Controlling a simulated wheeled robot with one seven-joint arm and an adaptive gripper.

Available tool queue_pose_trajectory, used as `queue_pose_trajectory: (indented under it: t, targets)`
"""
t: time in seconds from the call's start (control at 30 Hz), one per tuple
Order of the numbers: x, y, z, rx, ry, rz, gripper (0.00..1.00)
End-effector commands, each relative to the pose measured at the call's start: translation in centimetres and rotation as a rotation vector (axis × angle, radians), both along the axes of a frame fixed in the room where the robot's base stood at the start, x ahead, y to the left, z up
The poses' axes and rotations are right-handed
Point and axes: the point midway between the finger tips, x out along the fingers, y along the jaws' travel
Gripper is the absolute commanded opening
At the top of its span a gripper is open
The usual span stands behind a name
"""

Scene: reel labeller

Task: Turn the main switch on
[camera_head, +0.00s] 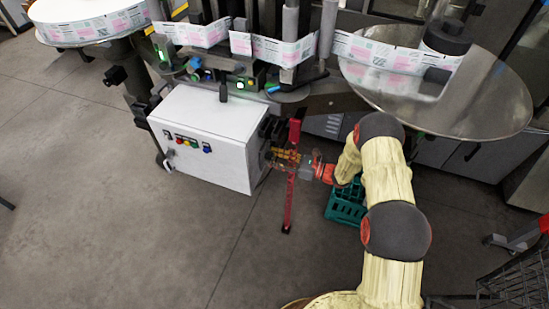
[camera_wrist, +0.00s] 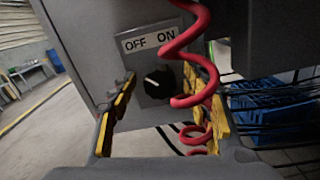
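The main switch (camera_wrist: 158,83) is a round black knob with a white mark, on a grey panel under a label (camera_wrist: 150,38) reading OFF on the left and ON on the right. Its white mark slants up and left, toward OFF. My gripper (camera_wrist: 160,99) is open, its yellow-padded fingers to the left and right of the knob, with no clear contact. In the head view my gripper (camera_head: 286,158) is at the right side of the white cabinet (camera_head: 205,140); the switch is hidden there.
A red coiled cable (camera_wrist: 200,52) hangs close to the knob's right and partly covers the right finger. In the head view a red upright bar (camera_head: 289,205) stands by my gripper. A teal crate (camera_head: 345,208) is on the floor. Floor in front of the cabinet is clear.

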Motion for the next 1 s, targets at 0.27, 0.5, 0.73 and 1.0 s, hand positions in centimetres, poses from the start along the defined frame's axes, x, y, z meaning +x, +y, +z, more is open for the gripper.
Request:
queue_pose_trajectory:
  t: [0.27, 0.5, 0.73, 1.0]
  targets:
    - [0.00, -0.01, 0.01, 0.000, 0.000, 0.000, 0.32]
    - [0.00, -0.02, 0.00, 0.000, 0.000, 0.000, 0.19]
    - [0.00, -0.02, 0.01, 0.000, -0.001, 0.000, 0.06]
    - [0.02, -0.03, 0.05, 0.009, 0.024, 0.000, 0.06]
